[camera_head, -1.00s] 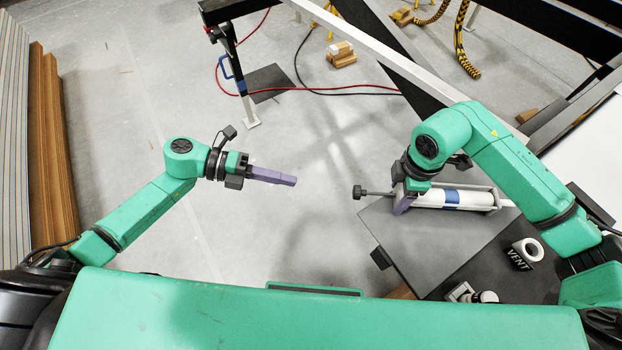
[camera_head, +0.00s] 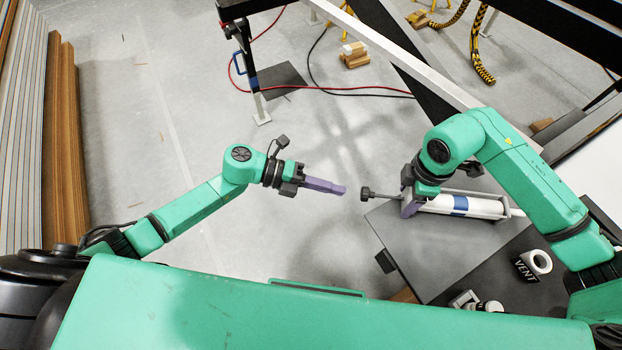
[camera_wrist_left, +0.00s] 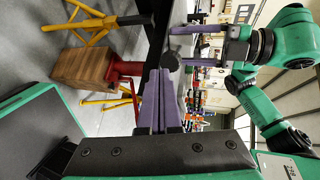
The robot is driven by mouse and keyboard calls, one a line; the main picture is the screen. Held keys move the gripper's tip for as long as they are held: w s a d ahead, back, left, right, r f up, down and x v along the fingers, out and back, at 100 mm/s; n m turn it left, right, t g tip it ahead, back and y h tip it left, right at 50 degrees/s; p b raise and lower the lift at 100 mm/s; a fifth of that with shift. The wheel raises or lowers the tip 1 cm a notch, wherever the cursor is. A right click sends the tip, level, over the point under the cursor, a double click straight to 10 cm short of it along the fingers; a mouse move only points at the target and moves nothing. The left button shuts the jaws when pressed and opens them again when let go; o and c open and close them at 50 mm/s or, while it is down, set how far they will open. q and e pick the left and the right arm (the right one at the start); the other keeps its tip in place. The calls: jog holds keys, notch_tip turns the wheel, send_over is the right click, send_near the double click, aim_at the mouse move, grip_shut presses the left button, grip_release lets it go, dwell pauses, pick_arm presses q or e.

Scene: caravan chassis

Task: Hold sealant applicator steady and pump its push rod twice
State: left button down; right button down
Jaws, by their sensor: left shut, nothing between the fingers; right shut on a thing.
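The sealant applicator (camera_head: 482,206) is a white tube with a blue band in a grey frame, lying along the dark table at the right. Its push rod ends in a dark knob (camera_head: 366,194) that points left past the table edge. My right gripper (camera_head: 408,207) is shut on the applicator at its left end, near the rod. My left gripper (camera_head: 343,190) is shut and empty, its purple fingertips a short gap left of the knob and roughly in line with it. In the left wrist view the dark round knob (camera_wrist_left: 170,61) shows just beyond the left fingertips (camera_wrist_left: 158,75).
The grey table top (camera_head: 425,250) carries a white roll (camera_head: 538,262) beside a VENT label and a small white-and-grey item (camera_head: 475,300). Black and white chassis beams (camera_head: 400,60) run behind. The floor around my left arm is clear.

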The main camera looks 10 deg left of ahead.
pick_arm(q)
jog(key=shift+d, duration=1.55)
jog(key=shift+d, duration=0.1)
jog(key=d, duration=0.2)
jog(key=shift+d+r, duration=0.1)
jog(key=shift+d, duration=0.25)
pick_arm(e)
jog(key=shift+a, duration=0.1)
pick_arm(q)
send_near(361, 194)
jog(key=v, duration=0.4)
jog(key=shift+w+a+f, duration=0.15)
jog(key=shift+a+f, duration=0.1)
jog(key=shift+a, duration=0.15)
